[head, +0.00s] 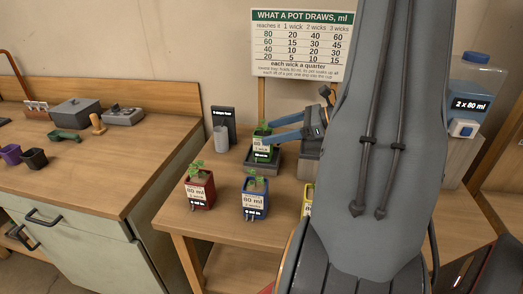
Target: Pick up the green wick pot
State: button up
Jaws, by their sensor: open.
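The green wick pot (262,155) holds a leafy plant and carries a pale label. It stands upright in a dark square tray (279,167) on the wooden table. My gripper (263,133) reaches in from the right with two blue fingers. The fingers are open at the pot's upper part, one on the far side and one across the near side. I cannot tell whether they touch it. My arm hides the table to the right.
A red pot (200,190) and a blue pot (255,198) stand in front; a yellow pot (308,200) is partly hidden by my arm. A grey cylinder (221,139) and dark sign (224,118) stand behind left. A water container (474,85) is at right.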

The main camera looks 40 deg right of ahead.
aim_at(260, 153)
jog(key=shift+w+f+b, duration=0.2)
jog(key=shift+f+b, duration=0.3)
jog(key=shift+f, duration=0.2)
jog(key=shift+f+p+x, duration=0.1)
jog(key=shift+p+x, duration=0.5)
jog(key=shift+x, duration=1.35)
jog(key=shift+f+p+x, duration=0.15)
jog(key=shift+p+x, duration=0.4)
jog(key=shift+x, duration=1.4)
jog(key=shift+s, duration=0.2)
jog(key=c, duration=1.4)
jog(key=shift+r, duration=0.1)
